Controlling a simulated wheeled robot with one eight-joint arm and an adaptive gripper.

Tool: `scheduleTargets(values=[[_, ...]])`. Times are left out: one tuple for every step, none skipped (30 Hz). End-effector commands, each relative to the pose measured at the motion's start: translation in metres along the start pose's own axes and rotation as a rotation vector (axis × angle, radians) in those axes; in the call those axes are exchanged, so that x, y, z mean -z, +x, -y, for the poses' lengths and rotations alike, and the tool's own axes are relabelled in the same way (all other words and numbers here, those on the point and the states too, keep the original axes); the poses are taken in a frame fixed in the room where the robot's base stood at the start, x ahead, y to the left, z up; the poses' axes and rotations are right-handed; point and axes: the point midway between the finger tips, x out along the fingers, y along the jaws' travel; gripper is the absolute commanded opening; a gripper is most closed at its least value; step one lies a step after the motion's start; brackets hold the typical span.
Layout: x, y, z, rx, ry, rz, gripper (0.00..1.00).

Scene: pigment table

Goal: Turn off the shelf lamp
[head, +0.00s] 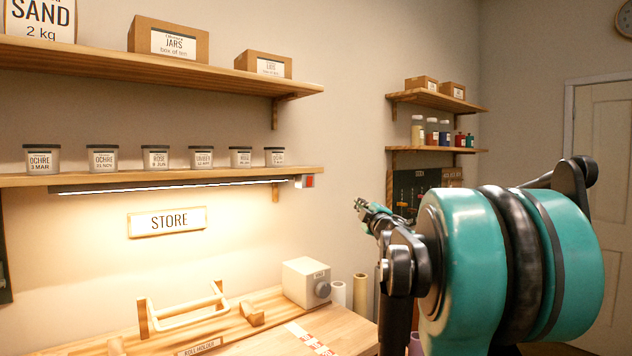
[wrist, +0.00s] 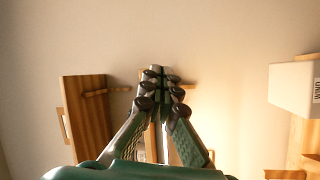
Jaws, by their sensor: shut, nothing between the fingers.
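The shelf lamp (head: 180,187) is a thin strip under the lower long shelf. It is lit and throws warm light on the wall below. A small white switch box with a red part (head: 306,181) sits at the lamp's right end. My gripper (head: 361,205) is to the right of the switch and a little lower in the head view, apart from it in the picture. In the wrist view my gripper (wrist: 158,72) has its fingertips together with nothing between them. I cannot make out the switch in the wrist view.
Several labelled jars (head: 155,158) stand on the lower shelf (head: 230,172). Below are a STORE sign (head: 167,221), a wooden roll holder (head: 185,316) and a white box with a knob (head: 306,282). Small shelves (head: 440,99) hang at the right.

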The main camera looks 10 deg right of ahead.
Motion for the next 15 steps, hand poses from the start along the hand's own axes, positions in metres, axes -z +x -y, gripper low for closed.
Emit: scheduleTargets(values=[[0.009,0.008,-0.010,0.010,-0.052,-0.060,0.00],[0.016,0.012,-0.014,0.018,-0.082,-0.100,0.00],[0.024,0.015,-0.018,0.030,-0.119,-0.148,0.00],[0.030,0.017,-0.020,0.040,-0.145,-0.183,0.00],[0.035,0.019,-0.022,0.050,-0.169,-0.216,0.00],[0.042,0.020,-0.024,0.064,-0.197,-0.256,0.00],[0.046,0.021,-0.025,0.074,-0.215,-0.284,0.00],[0.050,0.021,-0.026,0.084,-0.232,-0.309,0.00],[0.054,0.021,-0.026,0.097,-0.251,-0.338,0.00],[0.056,0.021,-0.026,0.105,-0.263,-0.356,0.00],[0.058,0.021,-0.026,0.112,-0.273,-0.373,0.00],[0.061,0.021,-0.026,0.120,-0.283,-0.391,0.00],[0.062,0.020,-0.026,0.125,-0.289,-0.401,0.00],[0.063,0.020,-0.026,0.130,-0.295,-0.410,0.00],[0.064,0.020,-0.026,0.133,-0.299,-0.417,0.00]])
